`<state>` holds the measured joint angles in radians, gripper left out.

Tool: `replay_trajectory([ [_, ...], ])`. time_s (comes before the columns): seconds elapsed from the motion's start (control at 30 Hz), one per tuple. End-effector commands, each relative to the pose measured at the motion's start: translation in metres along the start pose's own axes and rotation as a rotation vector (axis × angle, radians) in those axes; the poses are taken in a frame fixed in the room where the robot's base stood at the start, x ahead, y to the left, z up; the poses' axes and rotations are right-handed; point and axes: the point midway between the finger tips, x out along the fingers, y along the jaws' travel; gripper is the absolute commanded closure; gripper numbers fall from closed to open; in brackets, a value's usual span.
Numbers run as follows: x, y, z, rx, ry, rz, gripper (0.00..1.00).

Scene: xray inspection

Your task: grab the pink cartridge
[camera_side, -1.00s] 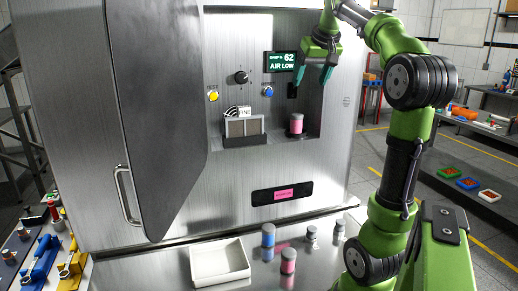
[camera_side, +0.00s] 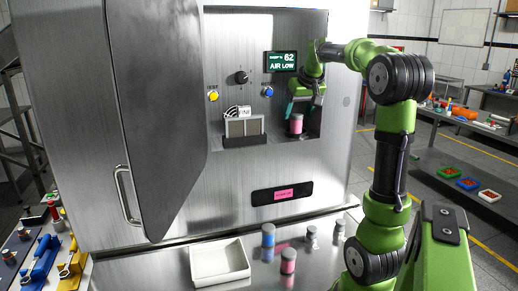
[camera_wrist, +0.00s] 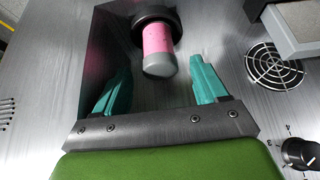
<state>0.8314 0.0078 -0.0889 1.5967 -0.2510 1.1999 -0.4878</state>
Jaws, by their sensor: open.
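A pink cartridge (camera_side: 296,124) with a grey cap stands upright in a dark round holder inside the recess of the metal machine. Another pink cartridge (camera_side: 288,261) with a grey cap stands on the bench in front of the machine. My gripper (camera_side: 304,108) is inside the recess, just above the recessed cartridge, with its teal fingers apart. In the wrist view the pink cartridge (camera_wrist: 158,48) lies ahead of the open fingers (camera_wrist: 158,88), roughly between them in the picture, with its grey cap towards me. Nothing is between the fingertips.
A dark-based rack (camera_side: 243,137) stands left of the holder in the recess. Knobs, buttons and a screen (camera_side: 281,62) reading "AIR LOW" are on the back wall. A white tray (camera_side: 220,263), a blue cartridge (camera_side: 268,240) and small grey pieces are on the bench. The machine door (camera_side: 155,115) stands open.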

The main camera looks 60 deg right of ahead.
Motion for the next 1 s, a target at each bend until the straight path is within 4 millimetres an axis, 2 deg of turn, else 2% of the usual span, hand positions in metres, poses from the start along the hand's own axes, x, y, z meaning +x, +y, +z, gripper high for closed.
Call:
replay_trajectory([
  [0.1,0.021,-0.001,0.001,0.001,-0.005,-0.001,0.28],
  [0.23,0.036,0.000,0.000,0.001,-0.002,0.000,0.28],
  [0.53,0.039,-0.001,0.000,0.001,0.000,-0.001,0.29],
  [0.9,0.039,-0.001,0.000,0.000,0.000,0.000,0.84],
  [1.0,0.039,-0.001,0.000,0.000,0.001,0.000,0.85],
])
